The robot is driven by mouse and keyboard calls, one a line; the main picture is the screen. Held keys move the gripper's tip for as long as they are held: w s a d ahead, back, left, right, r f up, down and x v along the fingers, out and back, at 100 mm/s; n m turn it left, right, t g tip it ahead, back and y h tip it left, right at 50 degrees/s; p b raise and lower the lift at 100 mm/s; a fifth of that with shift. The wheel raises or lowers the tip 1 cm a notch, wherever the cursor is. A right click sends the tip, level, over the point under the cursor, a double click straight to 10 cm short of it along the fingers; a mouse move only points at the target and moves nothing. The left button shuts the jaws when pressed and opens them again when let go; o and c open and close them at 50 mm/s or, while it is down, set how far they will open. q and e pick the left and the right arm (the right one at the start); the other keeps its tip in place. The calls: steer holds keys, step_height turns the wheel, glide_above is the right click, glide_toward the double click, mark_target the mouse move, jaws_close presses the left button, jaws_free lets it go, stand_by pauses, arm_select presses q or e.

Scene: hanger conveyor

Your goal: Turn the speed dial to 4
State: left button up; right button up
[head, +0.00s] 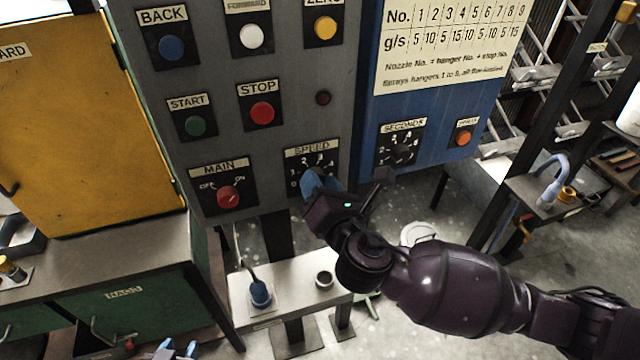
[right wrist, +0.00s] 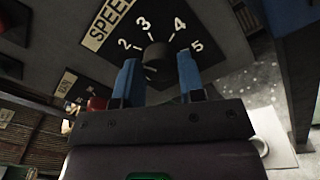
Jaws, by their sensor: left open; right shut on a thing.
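The speed dial is a dark round knob (right wrist: 156,55) on a black plate (head: 296,158) labelled SPEED, with the numbers 2, 3, 4 and 5 readable around it in the right wrist view. My right gripper (right wrist: 158,76) has its blue fingers on either side of the knob and is shut on it. In the head view my right gripper (head: 318,184) covers much of the plate's lower right. I cannot tell which number the knob points to. My left gripper (head: 177,349) shows only its blue fingertips at the bottom edge, open and away from the panel.
A SECONDS dial (head: 402,149) sits on the blue panel at right. Below is a pale ledge (head: 296,296).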

steer(key=shift+m, duration=0.3)
steer(key=shift+f+m+t+h+p, duration=0.15)
steer(key=shift+m+t+h+p, duration=0.1)
steer(key=shift+m, duration=4.2)
steer(key=shift+f+m+t+h+p, duration=0.1)
steer(key=shift+m+t+h, duration=0.15)
steer(key=shift+m, duration=4.2)
steer(key=o, duration=0.9)
steer(key=shift+s, duration=0.15)
steer(key=v, duration=1)
steer(key=shift+s+d, duration=0.1)
steer(key=shift+s, duration=0.2)
